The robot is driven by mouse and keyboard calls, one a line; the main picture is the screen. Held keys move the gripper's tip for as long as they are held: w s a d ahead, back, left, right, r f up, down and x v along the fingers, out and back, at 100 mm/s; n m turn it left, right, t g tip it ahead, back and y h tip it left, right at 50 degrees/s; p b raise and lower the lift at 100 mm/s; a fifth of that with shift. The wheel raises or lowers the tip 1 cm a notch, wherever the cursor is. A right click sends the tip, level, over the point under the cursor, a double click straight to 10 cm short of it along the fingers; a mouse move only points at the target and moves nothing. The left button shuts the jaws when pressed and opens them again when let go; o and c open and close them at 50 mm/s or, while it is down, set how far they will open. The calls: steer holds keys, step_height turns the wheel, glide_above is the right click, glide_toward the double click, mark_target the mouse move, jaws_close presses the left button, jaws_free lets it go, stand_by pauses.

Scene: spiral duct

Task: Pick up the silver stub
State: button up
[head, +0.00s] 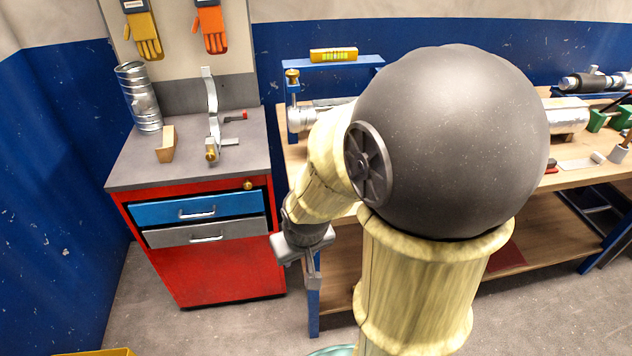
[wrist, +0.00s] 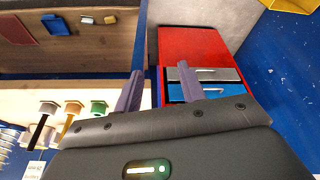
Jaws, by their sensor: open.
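A silver ribbed metal cylinder, the silver stub (head: 140,97), stands slightly tilted in the picture at the back left of the grey cabinet top (head: 190,167) in the head view. My gripper (head: 312,270) is low in front of the workbench, right of the red cabinet and well away from the stub. In the wrist view its two fingers (wrist: 160,72) are spread apart with nothing between them. The stub does not show clearly in the wrist view.
A wooden block (head: 166,145) and an upright metal clamp (head: 213,120) stand on the cabinet top near the stub. The red cabinet (head: 225,272) has blue and grey drawers. Another silver duct (head: 302,118) lies on the workbench, partly hidden by my arm.

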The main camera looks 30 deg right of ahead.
steer(key=w+d+r+t+b, duration=0.1)
steer(key=w+d+t, duration=0.3)
steer(key=d, duration=0.4)
steer(key=w+d+r+t+b, duration=0.1)
steer(key=w+d+t+b, duration=0.1)
steer(key=w+d+t, duration=0.2)
steer(key=d+t, duration=0.2)
steer(key=d, duration=0.2)
steer(key=shift+r+y, duration=0.25)
steer(key=shift+y, duration=0.15)
steer(key=shift+w+r+p, duration=0.1)
steer(key=shift+w+p, duration=0.05)
steer(key=shift+p, duration=0.15)
steer(key=p+x, duration=0.7)
steer(key=x, duration=0.5)
steer(key=shift+f, duration=0.25)
steer(key=shift+w, duration=0.1)
